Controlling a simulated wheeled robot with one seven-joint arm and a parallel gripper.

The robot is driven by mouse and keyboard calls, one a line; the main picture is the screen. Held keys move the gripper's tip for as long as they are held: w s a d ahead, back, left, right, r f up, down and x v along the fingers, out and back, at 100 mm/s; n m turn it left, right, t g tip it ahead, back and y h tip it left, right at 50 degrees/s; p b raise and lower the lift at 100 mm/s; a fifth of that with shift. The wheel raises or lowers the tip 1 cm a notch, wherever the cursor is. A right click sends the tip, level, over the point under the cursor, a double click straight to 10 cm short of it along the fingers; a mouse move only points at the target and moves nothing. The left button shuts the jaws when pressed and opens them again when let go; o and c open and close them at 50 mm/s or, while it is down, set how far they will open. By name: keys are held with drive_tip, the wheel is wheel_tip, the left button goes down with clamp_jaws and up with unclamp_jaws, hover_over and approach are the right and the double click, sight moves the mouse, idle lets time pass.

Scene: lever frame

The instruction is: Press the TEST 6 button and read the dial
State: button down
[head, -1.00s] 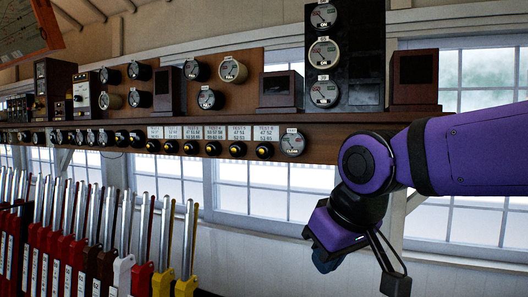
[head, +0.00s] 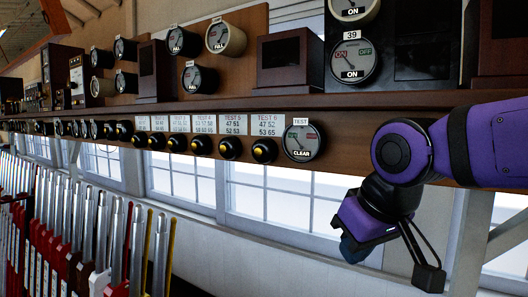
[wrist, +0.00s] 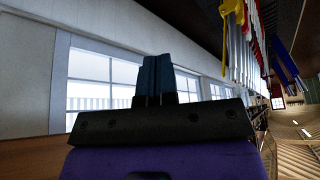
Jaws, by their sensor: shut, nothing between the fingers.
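In the head view the TEST 6 button (head: 264,150) is a round black knob with a yellow centre, at the right end of a row of similar buttons under the shelf. Its white label (head: 268,124) reads TEST 6 with numbers below. The test dial (head: 303,141) is just right of it, a round grey face reading CLEAR at the bottom.
The long brown shelf (head: 400,123) carries dials and dark boxes. Several levers (head: 125,240) with coloured lower parts stand at the left. A window (head: 285,205) is behind my gripper. The space between my gripper and the button looks clear.

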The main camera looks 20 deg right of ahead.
sight(258, 152)
drive_tip(key=shift+w, duration=0.1)
drive_tip(key=w+a+r+m+h, duration=0.1)
drive_tip(key=w+a+r+h, duration=0.1)
drive_tip(key=w, duration=0.7)
drive_tip(key=w+a+r+m+t+h, duration=0.1)
drive_tip(key=w+a+r, duration=0.3)
drive_tip(key=w, duration=0.5)
drive_tip(key=w+a+r+m+t+h, duration=0.1)
drive_tip(key=w+a+r, duration=0.3)
drive_tip(key=w, duration=0.5)
drive_tip(key=shift+a+m+h, duration=0.4)
drive_tip(key=shift+a+h, duration=0.4)
drive_tip(key=shift+h, duration=0.1)
drive_tip(key=shift+r, duration=0.1)
drive_tip(key=w+d, duration=0.5)
drive_tip(key=d, duration=0.2)
drive_tip(key=shift+d, duration=0.2)
drive_tip(key=shift+d, duration=0.1)
drive_tip(key=shift+w+d, duration=0.2)
drive_tip(key=shift+d, duration=0.05)
